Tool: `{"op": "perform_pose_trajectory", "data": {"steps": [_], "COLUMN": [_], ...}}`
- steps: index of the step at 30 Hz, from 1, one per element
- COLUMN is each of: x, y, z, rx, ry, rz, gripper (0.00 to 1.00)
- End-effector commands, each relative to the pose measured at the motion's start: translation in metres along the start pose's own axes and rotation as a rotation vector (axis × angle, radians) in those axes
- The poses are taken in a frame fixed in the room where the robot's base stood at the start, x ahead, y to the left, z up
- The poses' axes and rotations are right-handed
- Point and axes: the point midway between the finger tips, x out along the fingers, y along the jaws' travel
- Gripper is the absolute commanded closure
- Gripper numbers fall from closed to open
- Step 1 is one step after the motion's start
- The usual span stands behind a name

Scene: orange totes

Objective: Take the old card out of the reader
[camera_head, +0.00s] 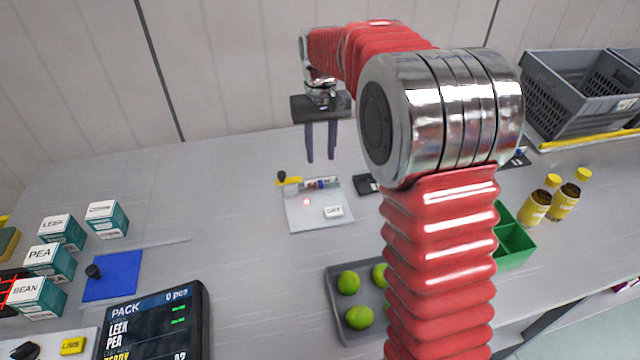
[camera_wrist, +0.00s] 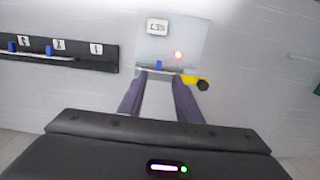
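The reader (camera_head: 305,217) is a pale plate with a red light and a small white label. It also shows in the wrist view (camera_wrist: 190,35). A slim strip with a blue mark, apparently the card (camera_head: 321,184), lies along its edge; in the wrist view its blue part (camera_wrist: 158,65) shows just past my fingertips. A yellow lever with a black knob (camera_head: 288,180) sits beside it, also in the wrist view (camera_wrist: 195,80). My gripper (camera_head: 321,156) is open and empty above the reader's back edge. In the wrist view, my fingertips (camera_wrist: 160,79) flank the blue part, without clear contact.
A dark rack (camera_wrist: 60,57) with numbered labels and blue-marked pieces lies left in the wrist view; my arm hides much of that area in the head view. A tray (camera_head: 343,310) of green fruit, a screen (camera_head: 155,325) and boxes (camera_head: 50,262) stand nearer. Table left of the reader is clear.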

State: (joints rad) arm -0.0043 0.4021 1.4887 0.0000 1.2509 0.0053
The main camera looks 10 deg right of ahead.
Motion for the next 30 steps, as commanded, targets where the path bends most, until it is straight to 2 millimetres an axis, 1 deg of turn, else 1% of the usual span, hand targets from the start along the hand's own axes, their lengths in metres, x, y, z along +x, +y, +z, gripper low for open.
{"op": "perform_pose_trajectory", "data": {"steps": [1, 3, 9, 12, 23, 26, 30], "x": [0.009, 0.020, 0.045, 0.051, 0.053, 0.060, 0.078], "y": [0.000, 0.000, 0.000, -0.001, -0.001, 0.000, 0.001], "z": [0.001, 0.001, 0.000, 0.000, 0.000, 0.000, 0.001], "rx": [0.000, -0.001, -0.001, -0.001, -0.002, -0.002, -0.002], "ry": [-0.004, -0.003, -0.002, -0.001, -0.001, -0.001, -0.003], "rz": [0.000, 0.000, 0.000, 0.000, 0.000, 0.000, 0.000], "gripper": [0.69, 0.69, 0.69, 0.69, 0.69, 0.69, 0.69]}}
